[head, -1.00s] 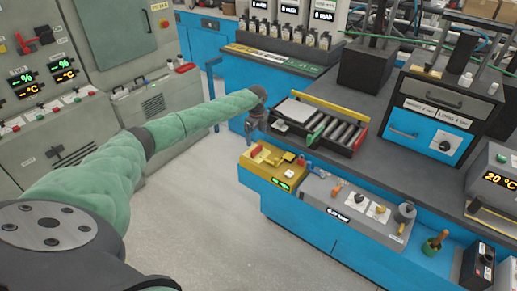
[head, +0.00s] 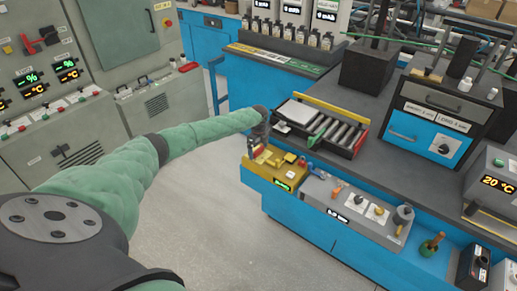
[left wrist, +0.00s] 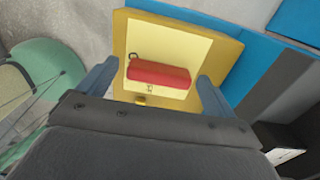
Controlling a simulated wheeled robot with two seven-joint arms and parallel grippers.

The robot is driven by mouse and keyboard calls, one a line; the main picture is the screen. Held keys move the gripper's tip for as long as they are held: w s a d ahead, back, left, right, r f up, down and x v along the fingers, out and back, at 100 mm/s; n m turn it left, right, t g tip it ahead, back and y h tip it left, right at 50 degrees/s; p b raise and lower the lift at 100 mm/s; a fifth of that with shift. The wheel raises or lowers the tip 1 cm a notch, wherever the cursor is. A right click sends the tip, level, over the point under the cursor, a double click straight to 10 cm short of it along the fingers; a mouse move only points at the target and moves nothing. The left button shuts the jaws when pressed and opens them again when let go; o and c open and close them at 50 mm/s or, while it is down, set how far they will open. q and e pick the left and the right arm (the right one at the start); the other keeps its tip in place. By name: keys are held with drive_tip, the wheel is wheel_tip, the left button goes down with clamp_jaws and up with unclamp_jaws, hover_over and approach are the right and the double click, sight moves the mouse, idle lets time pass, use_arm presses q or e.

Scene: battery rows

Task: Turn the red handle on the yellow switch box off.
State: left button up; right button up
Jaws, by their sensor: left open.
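The yellow switch box (head: 268,172) sits at the left front end of the blue bench, with a small green display on its front. Its red handle (left wrist: 158,74) shows in the left wrist view, lying crosswise over a pale yellow plate (left wrist: 195,50). My left gripper (head: 255,147) is just above the box in the head view and covers much of the handle there. In the left wrist view its two blue-grey fingers stand open, one on each side of the handle, with space between. I cannot tell how deep the fingertips reach. My right gripper is out of view.
A grey control panel (head: 345,205) with knobs adjoins the box on the right. A roller tray (head: 340,137) with a green lever stands behind it. A grey cabinet with displays is at the left. The floor in front of the bench is clear.

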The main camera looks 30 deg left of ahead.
use_arm(q)
drive_tip(key=c, duration=1)
